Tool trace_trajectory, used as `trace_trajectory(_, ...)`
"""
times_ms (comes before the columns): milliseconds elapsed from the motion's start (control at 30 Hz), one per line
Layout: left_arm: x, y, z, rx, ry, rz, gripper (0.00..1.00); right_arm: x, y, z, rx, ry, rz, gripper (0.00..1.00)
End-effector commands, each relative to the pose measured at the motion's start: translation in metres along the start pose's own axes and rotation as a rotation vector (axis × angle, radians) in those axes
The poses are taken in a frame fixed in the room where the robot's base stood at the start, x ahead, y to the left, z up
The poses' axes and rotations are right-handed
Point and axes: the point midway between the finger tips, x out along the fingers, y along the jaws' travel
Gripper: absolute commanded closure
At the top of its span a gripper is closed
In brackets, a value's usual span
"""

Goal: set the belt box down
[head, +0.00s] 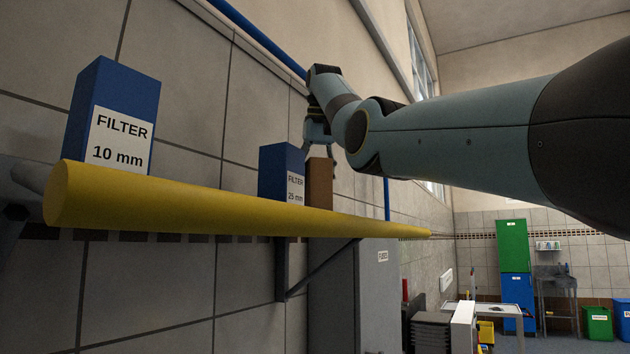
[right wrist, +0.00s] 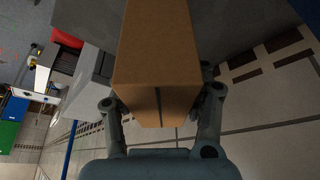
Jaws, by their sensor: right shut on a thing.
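The belt box is most likely the plain brown cardboard box (head: 319,184), just right of the 25 mm filter box; no label on it can be read. My right gripper (head: 321,148) is at its top, above the shelf. In the right wrist view the brown box (right wrist: 156,65) fills the middle, between the two fingers of my right gripper (right wrist: 160,112), which is shut on it. The yellow front bar of the shelf (head: 200,205) hides the box's bottom, so I cannot tell whether it touches the shelf. My left gripper is not in view.
A blue FILTER 25 mm box (head: 281,174) stands close on the left of the brown box. A blue FILTER 10 mm box (head: 113,116) stands nearer on the shelf. A grey cabinet (head: 378,290) stands below. The tiled wall runs behind the shelf.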

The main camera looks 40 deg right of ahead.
Motion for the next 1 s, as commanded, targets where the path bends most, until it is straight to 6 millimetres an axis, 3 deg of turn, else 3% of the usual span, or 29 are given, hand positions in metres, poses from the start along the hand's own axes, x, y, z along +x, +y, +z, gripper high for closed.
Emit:
trace_trajectory(267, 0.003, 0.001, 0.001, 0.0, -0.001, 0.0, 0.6, 0.002, 0.0, 0.001, 0.0, 0.001, 0.0, 0.98)
trace_trajectory(300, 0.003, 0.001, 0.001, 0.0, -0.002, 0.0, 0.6, 0.003, 0.0, 0.001, 0.0, -0.001, 0.0, 0.52)
trace_trajectory(467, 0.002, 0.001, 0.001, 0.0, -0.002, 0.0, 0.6, 0.002, 0.0, 0.001, 0.0, -0.001, 0.0, 0.31)
trace_trajectory(767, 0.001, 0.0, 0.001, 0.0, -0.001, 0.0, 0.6, 0.0, 0.0, 0.0, 0.0, -0.001, 0.0, 0.3)
trace_trajectory(1000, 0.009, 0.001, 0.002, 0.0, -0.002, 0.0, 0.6, -0.026, 0.0, 0.0, 0.001, 0.002, -0.004, 0.3)
